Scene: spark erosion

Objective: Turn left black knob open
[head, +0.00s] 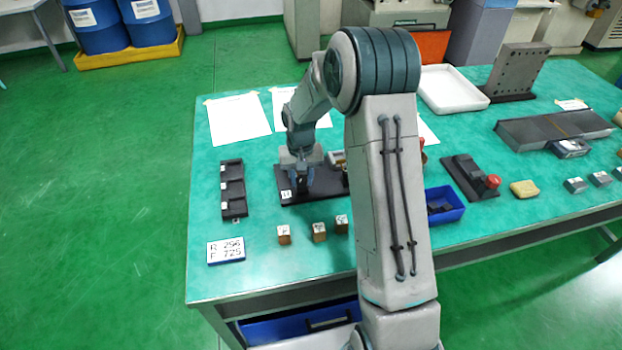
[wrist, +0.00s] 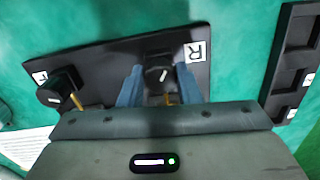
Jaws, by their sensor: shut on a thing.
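A black panel (head: 322,188) lies on the green table; it also shows in the wrist view (wrist: 108,72). It carries two black knobs. The knob beside the "R" label, the left one as the head sees it, shows in the wrist view (wrist: 158,68) with a white line on top. My gripper (wrist: 159,86) has its blue fingers on either side of this knob and is shut on it. In the head view my gripper (head: 302,174) is over the panel's left part and hides the knob. The other knob (wrist: 58,90) stands free.
A black tray with compartments (head: 233,188) lies left of the panel. Several small wooden blocks (head: 284,235) and a card with numbers (head: 226,250) lie in front.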

